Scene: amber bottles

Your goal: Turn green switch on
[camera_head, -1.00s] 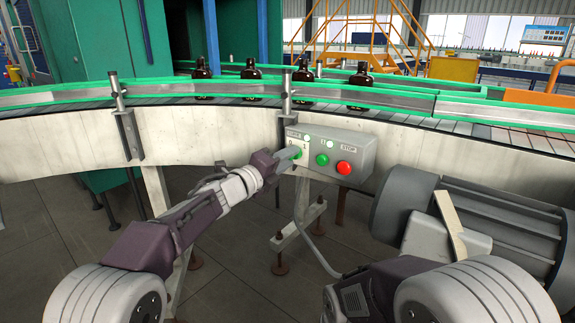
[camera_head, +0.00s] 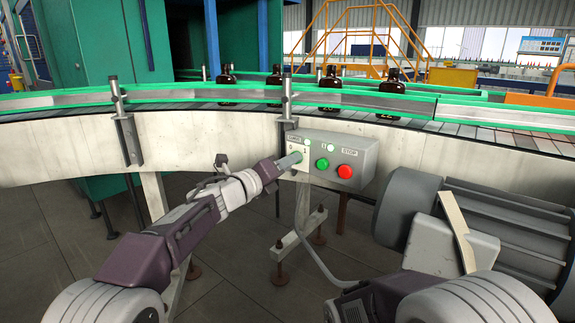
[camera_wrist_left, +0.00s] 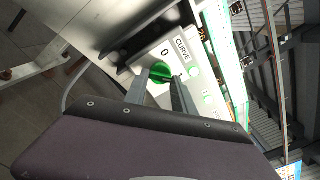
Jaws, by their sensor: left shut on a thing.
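The green rotary switch (camera_wrist_left: 161,73) sits on a pale panel marked CURVE, with a 0 printed beside it. In the head view the panel is the left part of a grey control box (camera_head: 364,165) below the conveyor. My left gripper (camera_head: 294,160) reaches the switch from the lower left. In the left wrist view its two fingers (camera_wrist_left: 158,90) lie on either side of the green knob, shut on it. The fingers partly hide the knob, and I cannot tell which mark it points to. My right gripper is not in view.
A green push button (camera_head: 322,164) and a red STOP button (camera_head: 345,171) are right of the switch. Amber bottles (camera_head: 330,92) stand on the curved conveyor (camera_head: 210,130) above. A large grey motor (camera_head: 525,240) fills the right side.

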